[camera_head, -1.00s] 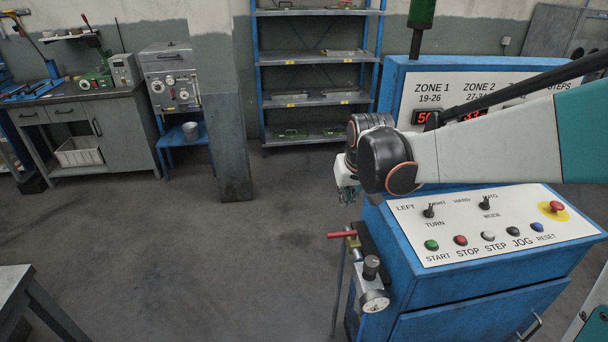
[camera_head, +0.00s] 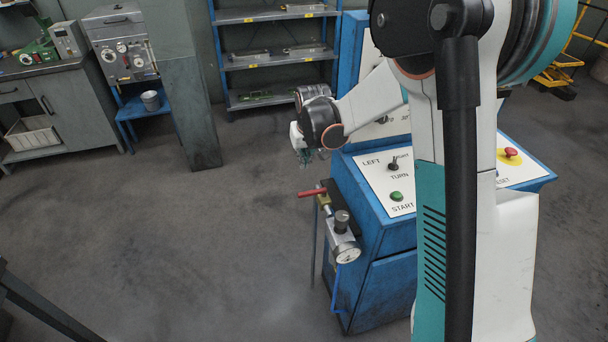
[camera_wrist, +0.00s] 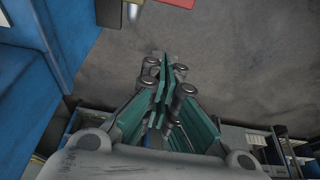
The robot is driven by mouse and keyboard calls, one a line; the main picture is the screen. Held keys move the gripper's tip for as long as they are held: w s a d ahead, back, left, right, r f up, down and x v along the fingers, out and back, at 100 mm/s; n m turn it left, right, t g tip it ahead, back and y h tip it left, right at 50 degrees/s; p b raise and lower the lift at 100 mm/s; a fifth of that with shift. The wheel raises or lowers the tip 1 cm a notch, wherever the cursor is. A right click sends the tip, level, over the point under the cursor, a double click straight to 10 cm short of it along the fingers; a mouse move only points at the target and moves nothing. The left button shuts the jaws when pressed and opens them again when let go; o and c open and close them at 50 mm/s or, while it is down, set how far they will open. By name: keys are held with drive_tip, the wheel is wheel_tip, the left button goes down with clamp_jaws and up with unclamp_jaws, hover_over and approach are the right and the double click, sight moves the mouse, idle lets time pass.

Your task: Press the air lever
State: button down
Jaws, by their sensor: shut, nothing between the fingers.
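The air lever is a red handle (camera_head: 312,193) on a brass-coloured valve (camera_head: 324,201), at the left side of the blue control cabinet. It points left. In the wrist view, part of the red lever (camera_wrist: 180,3) shows at the top edge, cut off by the frame. My gripper (camera_head: 304,158) hangs above the lever, apart from it, with its fingers pointing down. In the wrist view my gripper's green fingers (camera_wrist: 165,68) are together with nothing between them, and bare floor shows beyond the tips.
The blue cabinet (camera_head: 385,275) stands right of the lever, with its button panel (camera_head: 372,175) partly hidden by my arm. A gauge (camera_head: 347,256) and a regulator sit below the valve. The floor to the left is clear. A grey column (camera_head: 185,110) stands farther back.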

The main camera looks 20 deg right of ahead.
sight(312, 195)
wheel_tip(312, 195, down, 9)
drive_tip(key=b, duration=0.4)
drive_tip(key=shift+s+b, duration=0.35)
drive_tip(key=shift+s, duration=0.05)
